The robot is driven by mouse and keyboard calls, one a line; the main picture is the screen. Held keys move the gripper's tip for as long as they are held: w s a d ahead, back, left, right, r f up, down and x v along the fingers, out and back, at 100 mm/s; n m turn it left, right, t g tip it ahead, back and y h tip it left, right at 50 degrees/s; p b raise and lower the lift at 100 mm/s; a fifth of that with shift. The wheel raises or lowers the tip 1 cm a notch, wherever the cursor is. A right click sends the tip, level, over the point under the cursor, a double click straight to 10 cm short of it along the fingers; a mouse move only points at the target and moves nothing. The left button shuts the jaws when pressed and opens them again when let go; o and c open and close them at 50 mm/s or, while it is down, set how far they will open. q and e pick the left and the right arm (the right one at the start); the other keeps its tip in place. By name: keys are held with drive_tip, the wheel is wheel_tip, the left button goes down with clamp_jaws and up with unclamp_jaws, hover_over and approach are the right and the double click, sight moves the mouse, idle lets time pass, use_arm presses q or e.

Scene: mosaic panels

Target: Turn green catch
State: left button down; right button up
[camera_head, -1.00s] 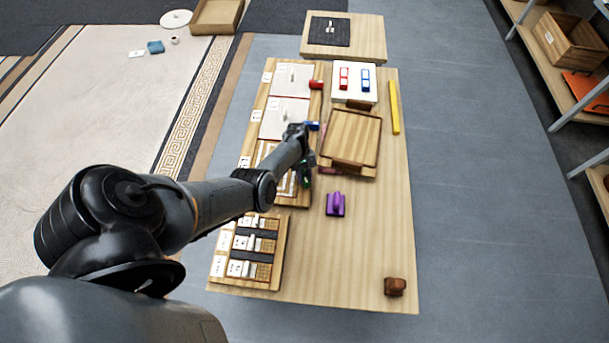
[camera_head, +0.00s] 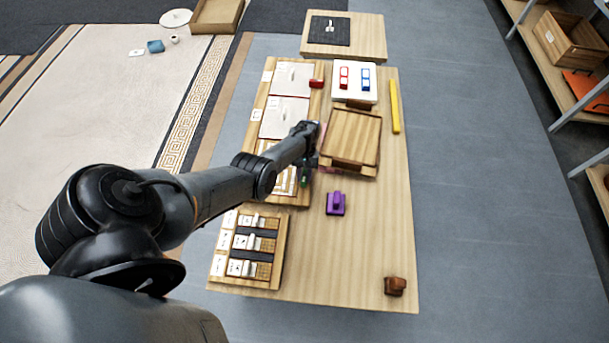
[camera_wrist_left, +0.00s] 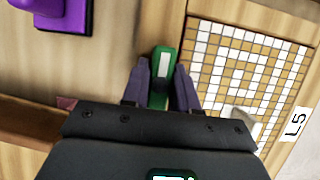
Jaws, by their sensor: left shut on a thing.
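The green catch (camera_wrist_left: 160,78) is a narrow green piece with a white strip on top, at the wooden edge of the mosaic panel labelled L5 (camera_wrist_left: 240,68). My left gripper (camera_wrist_left: 161,68) is shut on it, one finger on each side. In the head view the green catch shows only as a small green spot (camera_head: 304,181) below the dark left wrist, which hides most of it. The gripper's body covers the near part of the catch in the wrist view. My right gripper is not in view.
A purple piece (camera_head: 335,204) stands on the table (camera_head: 360,255) just right of the panel. A red catch (camera_head: 317,84) sits farther up the panels. A wooden tray (camera_head: 351,137) is close to the right. The lower right table is mostly clear, with a brown block (camera_head: 395,286).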

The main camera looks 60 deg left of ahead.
use_arm(q)
drive_tip(key=c, duration=1)
unclamp_jaws()
drive_tip(key=shift+o, duration=0.2)
drive_tip(key=p+v, duration=0.3)
drive_tip(key=v, duration=0.6)
drive_tip(key=shift+r+p, duration=0.2)
drive_tip(key=shift+p, duration=0.1)
drive_tip(key=shift+v, duration=0.8)
